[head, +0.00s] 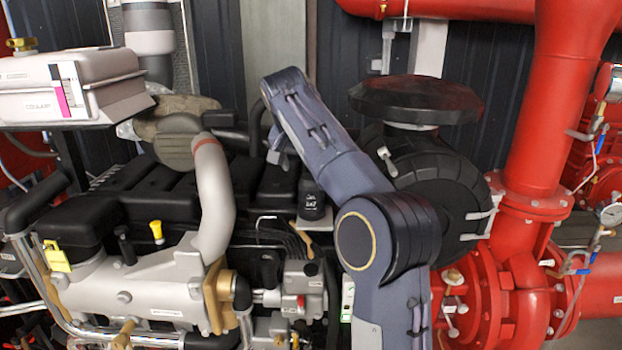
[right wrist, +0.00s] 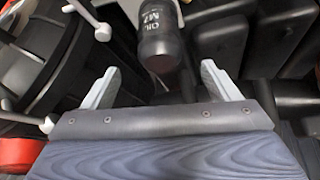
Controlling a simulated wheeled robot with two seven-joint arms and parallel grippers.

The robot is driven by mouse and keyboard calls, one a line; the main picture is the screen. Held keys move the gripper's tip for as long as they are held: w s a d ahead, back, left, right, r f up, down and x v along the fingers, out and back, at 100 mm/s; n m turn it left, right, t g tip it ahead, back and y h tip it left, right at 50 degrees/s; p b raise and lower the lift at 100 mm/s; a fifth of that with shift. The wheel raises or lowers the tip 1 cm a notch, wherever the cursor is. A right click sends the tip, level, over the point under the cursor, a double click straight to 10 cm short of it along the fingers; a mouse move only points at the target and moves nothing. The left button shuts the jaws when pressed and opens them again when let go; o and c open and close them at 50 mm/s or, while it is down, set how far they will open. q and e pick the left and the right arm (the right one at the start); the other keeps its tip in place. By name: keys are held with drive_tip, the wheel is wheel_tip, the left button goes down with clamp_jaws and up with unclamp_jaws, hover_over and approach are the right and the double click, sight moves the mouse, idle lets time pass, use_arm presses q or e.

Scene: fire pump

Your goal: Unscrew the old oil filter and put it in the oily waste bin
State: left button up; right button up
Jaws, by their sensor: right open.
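The old oil filter is a black canister (head: 312,206) with pale lettering, on the engine just left of my right arm in the head view. In the right wrist view the filter (right wrist: 160,45) is at the top centre, its label reading "OIL M7". My right gripper (right wrist: 160,72) is open, its two pale fingers apart with nothing held. The filter lies ahead of the gap between the fingertips and appears clear of them. In the head view this gripper (head: 279,153) is above and left of the filter, partly hidden by its own arm. My left gripper and the oily waste bin are not in view.
A grey curved pipe (head: 214,195) and the black engine cover (head: 155,190) are left of the filter. A round black air-filter housing (head: 440,190) is close to the right of my arm. Red pump piping (head: 540,130) fills the right side.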

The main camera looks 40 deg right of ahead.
sight(310, 179)
drive_tip(key=b+x, duration=0.1)
drive_tip(key=x, duration=0.7)
drive_tip(key=shift+f, duration=0.25)
drive_tip(key=shift+r, duration=0.2)
drive_tip(key=shift+s, duration=0.1)
drive_tip(key=shift+d+f, duration=0.15)
drive_tip(key=shift+f, duration=0.1)
drive_tip(key=shift+c, duration=0.3)
drive_tip(key=c, duration=1.3)
